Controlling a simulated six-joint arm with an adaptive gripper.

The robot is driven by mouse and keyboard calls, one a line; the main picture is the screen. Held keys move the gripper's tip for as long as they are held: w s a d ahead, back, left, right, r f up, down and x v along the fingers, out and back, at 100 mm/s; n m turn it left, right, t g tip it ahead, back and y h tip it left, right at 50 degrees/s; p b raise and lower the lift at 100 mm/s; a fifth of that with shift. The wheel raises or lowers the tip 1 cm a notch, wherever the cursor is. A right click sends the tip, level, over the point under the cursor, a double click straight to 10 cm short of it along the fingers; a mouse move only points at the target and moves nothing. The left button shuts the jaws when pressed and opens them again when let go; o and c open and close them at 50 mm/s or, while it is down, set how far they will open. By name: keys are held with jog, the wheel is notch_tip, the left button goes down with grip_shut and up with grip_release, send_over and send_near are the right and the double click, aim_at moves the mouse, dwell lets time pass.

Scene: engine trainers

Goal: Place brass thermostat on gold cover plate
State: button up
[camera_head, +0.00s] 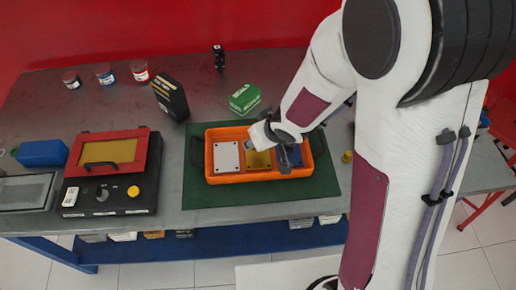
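The orange tray (262,176) holds a white plate (226,157), the gold cover plate (258,161) and a blue plate (297,156) side by side. My gripper (284,168) is low over the tray, around the border of the gold and blue plates, and hides part of both. Its fingers are small and dark here, so I cannot tell whether they are open or shut or hold anything. A small yellow, brass-like piece (346,156) stands right of the tray, near the mat's edge; it may be the brass thermostat. No other such piece is clearly visible.
The tray lies on a green mat (225,200). A black box with red-framed lid (112,197) is at left, beside a blue container (43,153). A black case (170,99), green box (244,98) and several jars (105,76) stand behind. My arm covers the table's right side.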

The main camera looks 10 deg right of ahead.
jog(key=shift+f, duration=0.4)
jog(key=shift+f, duration=1.05)
jog(key=shift+f, duration=0.15)
jog(key=o, duration=1.1)
jog(key=shift+r, duration=0.2)
jog(key=shift+v, duration=2.6)
